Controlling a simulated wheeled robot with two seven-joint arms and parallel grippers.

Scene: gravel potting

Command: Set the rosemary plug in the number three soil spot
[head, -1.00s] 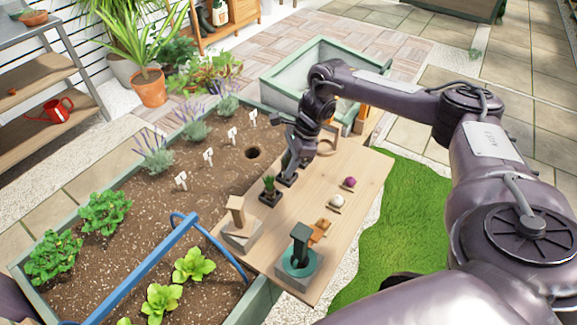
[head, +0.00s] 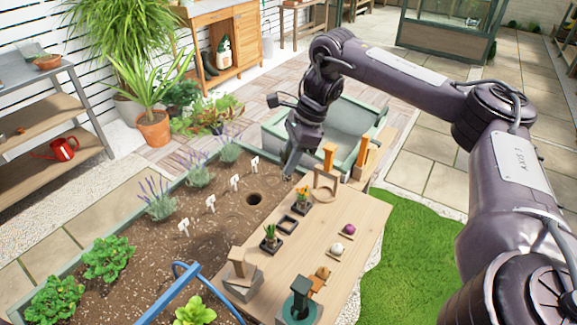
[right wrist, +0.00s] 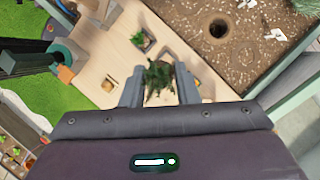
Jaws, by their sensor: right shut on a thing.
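My right gripper (head: 288,172) is shut on the rosemary plug and holds it above the far end of the wooden board. In the right wrist view the dark green rosemary plug (right wrist: 159,80) sits between the two fingers; in the head view it is mostly hidden. An open hole (head: 254,199) is in the soil, left of the board; it also shows in the right wrist view (right wrist: 218,30). White markers (head: 234,182) stand in a row in the soil; I cannot read their numbers. My left gripper is not in view.
An empty black holder (head: 288,223) sits between a green plug (head: 270,238) and an orange-flowered plug (head: 302,202) on the wooden board (head: 318,260). Wooden tools stand at its ends. A blue handle (head: 187,272) arches over the front of the soil. Lavender grows behind.

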